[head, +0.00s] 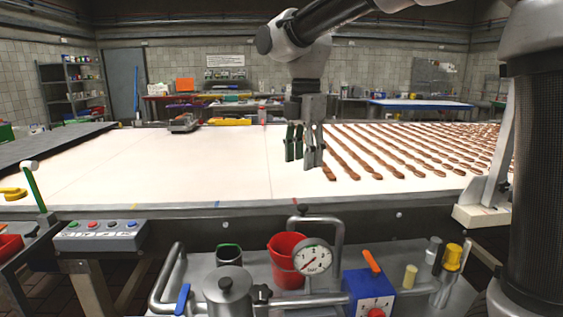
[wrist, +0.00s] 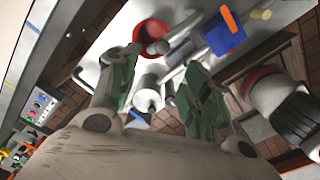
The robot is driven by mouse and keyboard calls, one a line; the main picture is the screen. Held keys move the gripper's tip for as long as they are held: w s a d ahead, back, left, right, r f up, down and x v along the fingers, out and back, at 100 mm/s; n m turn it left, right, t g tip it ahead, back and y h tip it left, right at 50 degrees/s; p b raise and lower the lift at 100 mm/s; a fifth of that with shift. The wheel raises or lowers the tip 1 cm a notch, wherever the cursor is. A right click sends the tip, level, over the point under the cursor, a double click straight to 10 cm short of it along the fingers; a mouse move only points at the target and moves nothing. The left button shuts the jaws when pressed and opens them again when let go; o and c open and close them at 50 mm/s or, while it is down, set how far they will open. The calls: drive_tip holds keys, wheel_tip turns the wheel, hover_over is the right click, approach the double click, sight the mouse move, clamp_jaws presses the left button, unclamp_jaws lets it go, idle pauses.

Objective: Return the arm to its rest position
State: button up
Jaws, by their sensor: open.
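My gripper (head: 304,147) is open and empty in the head view, pointing down over the pale conveyor belt (head: 180,165). It is just left of the nearest brown biscuits (head: 345,165). Whether its fingertips touch the belt is hard to tell. My arm comes in from the upper right. In the wrist view my gripper (wrist: 155,85) shows its two green-padded fingers spread apart with nothing between them.
Below the belt's front edge are a red bucket (head: 285,262), a pressure gauge (head: 312,257), a blue box (head: 370,290) and metal rails. A button panel (head: 100,235) stands at left. Rows of biscuits fill the belt's right; its left is mostly clear.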

drive_tip(key=s+d+f+m+t, duration=0.2)
drive_tip(key=s+d+m, duration=0.8)
drive_tip(key=d+m, duration=0.2)
drive_tip(key=s+d+f+m+t, duration=0.2)
drive_tip(key=s+d+f+m, duration=0.1)
drive_tip(key=s+d+m, duration=0.8)
drive_tip(key=shift+s+d+m, duration=0.2)
drive_tip(key=shift+d+m, duration=0.5)
drive_tip(key=shift+d, duration=0.5)
drive_tip(key=shift+f, duration=0.1)
drive_tip(key=shift+c, duration=0.2)
